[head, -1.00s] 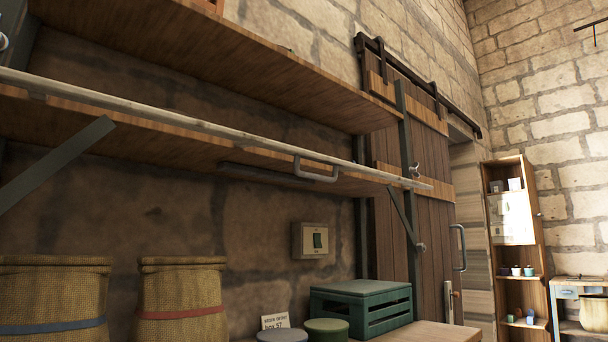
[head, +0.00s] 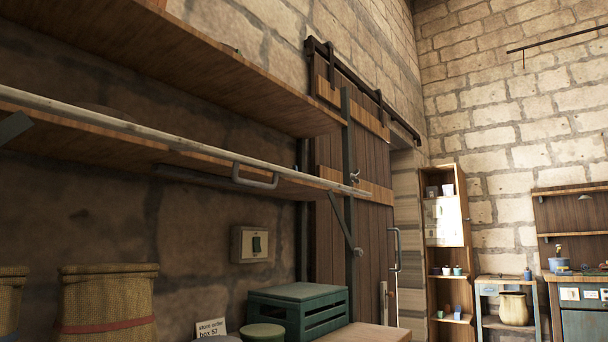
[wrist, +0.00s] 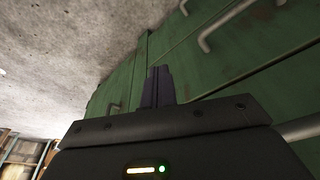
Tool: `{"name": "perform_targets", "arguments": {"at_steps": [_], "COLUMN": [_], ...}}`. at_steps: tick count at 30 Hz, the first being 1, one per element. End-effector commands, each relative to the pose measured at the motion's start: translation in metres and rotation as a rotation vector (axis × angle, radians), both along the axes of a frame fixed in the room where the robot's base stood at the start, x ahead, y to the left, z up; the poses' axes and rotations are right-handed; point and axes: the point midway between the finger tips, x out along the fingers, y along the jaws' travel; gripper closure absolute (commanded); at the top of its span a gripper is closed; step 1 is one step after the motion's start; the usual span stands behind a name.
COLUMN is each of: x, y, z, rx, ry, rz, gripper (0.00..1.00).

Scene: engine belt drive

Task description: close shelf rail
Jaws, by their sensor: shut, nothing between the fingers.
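The shelf rail (head: 150,135) is a long pale bar along the front of the lower wooden shelf (head: 110,148) in the head view. It runs from the left edge to the bracket post at the right. A grey U-shaped handle (head: 255,182) hangs from it. A metal catch (head: 355,176) shows on the post just above the rail's right end. My gripper (wrist: 159,72) shows only in the wrist view, with its fingers together and empty. It is in front of green panels with handles, and neither rail nor shelf shows there.
Below the shelf stand woven sacks (head: 108,300), a green crate (head: 298,312) and a wall switch (head: 250,244). A sliding plank door (head: 350,235) is behind the post. Green panels (wrist: 225,60) with a bar handle (wrist: 212,30) fill much of the wrist view.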

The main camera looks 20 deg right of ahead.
Motion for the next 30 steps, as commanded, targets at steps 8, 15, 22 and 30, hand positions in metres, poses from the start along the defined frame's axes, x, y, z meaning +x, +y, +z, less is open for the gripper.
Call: {"name": "perform_targets", "arguments": {"at_steps": [8,15,22,30], "x": [0.0,0.0,0.0,0.0], "y": [0.0,0.0,0.0,0.0], "z": [0.084,0.121,0.121,0.121], "rx": [0.0,0.0,0.0,0.0], "ry": [-0.001,-0.001,0.0,0.0], "rz": [0.0,0.0,0.0,0.0], "gripper": [1.0,1.0,1.0,1.0]}}
